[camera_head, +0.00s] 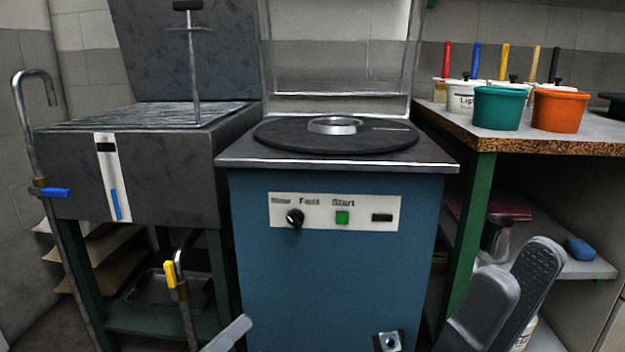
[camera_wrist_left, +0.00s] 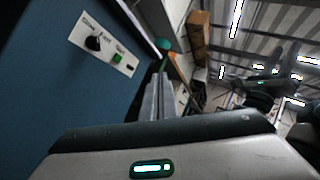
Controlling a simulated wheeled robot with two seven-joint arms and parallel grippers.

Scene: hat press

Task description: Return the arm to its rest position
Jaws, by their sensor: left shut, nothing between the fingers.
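My left gripper (camera_head: 238,325) shows only as a grey tip at the bottom edge of the head view, low in front of the blue machine (camera_head: 330,270). In the left wrist view its fingers (camera_wrist_left: 158,88) are shut together with nothing between them, and the machine's panel (camera_wrist_left: 104,43) is to their upper left. My right gripper (camera_head: 525,262) is at the lower right of the head view, in front of the shelf unit. Its two fingers stand apart, the textured inner pad of one shows, and no object is visible between them.
The machine has a black round plate (camera_head: 335,135) and a raised clear lid (camera_head: 340,50). A dark tank (camera_head: 130,175) with pipes and taps stands to its left. A table (camera_head: 560,145) at right holds a green tub (camera_head: 499,108), an orange tub (camera_head: 560,110) and other pots.

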